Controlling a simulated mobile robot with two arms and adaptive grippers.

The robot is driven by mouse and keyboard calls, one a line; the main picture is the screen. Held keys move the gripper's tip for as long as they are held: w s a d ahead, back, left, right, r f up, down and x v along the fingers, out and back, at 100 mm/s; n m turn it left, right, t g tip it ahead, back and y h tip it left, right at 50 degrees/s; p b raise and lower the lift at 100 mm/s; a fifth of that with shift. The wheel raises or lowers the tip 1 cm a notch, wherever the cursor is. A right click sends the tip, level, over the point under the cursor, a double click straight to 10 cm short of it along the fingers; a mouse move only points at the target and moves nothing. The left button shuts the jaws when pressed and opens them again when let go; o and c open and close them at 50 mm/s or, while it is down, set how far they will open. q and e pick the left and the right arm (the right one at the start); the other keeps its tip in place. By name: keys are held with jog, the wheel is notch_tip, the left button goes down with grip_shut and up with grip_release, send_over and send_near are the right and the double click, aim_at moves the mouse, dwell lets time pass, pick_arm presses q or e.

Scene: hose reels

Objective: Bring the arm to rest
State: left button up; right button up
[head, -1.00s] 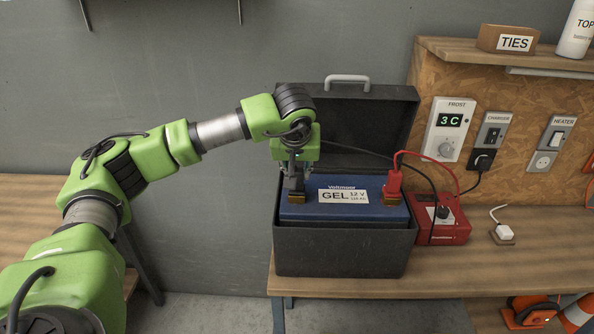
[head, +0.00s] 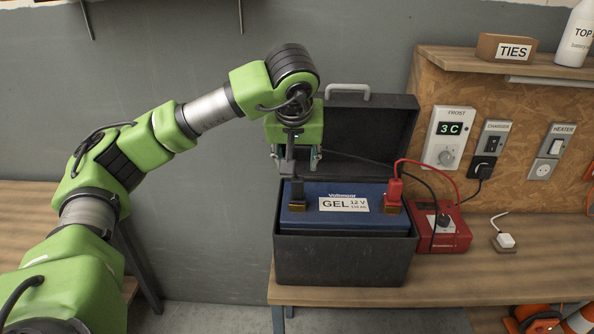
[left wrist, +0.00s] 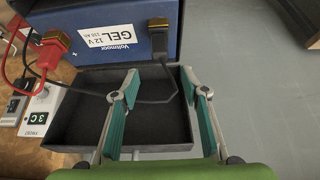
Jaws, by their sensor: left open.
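My left gripper (head: 296,160) is open and empty, above the left end of the blue battery (head: 300,216). In the left wrist view its two teal-padded fingers (left wrist: 165,85) stand apart with nothing between them. The black clamp (head: 297,190) sits on the battery's left terminal, and it shows in the left wrist view (left wrist: 158,42) beyond the fingers, apart from them. The red clamp (head: 394,188) sits on the right terminal. The battery, labelled GEL 12 V, stands in an open black box (head: 345,262). My right gripper is not in view.
The box lid (head: 385,130) stands up behind the battery, close to my gripper. A red charger (head: 450,236) stands right of the box on the bench (head: 540,275). The wall panel (head: 515,110) carries several switches and sockets. Free room lies above and left of the box.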

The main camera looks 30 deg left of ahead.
pick_arm(q)
jog(key=shift+v, duration=1)
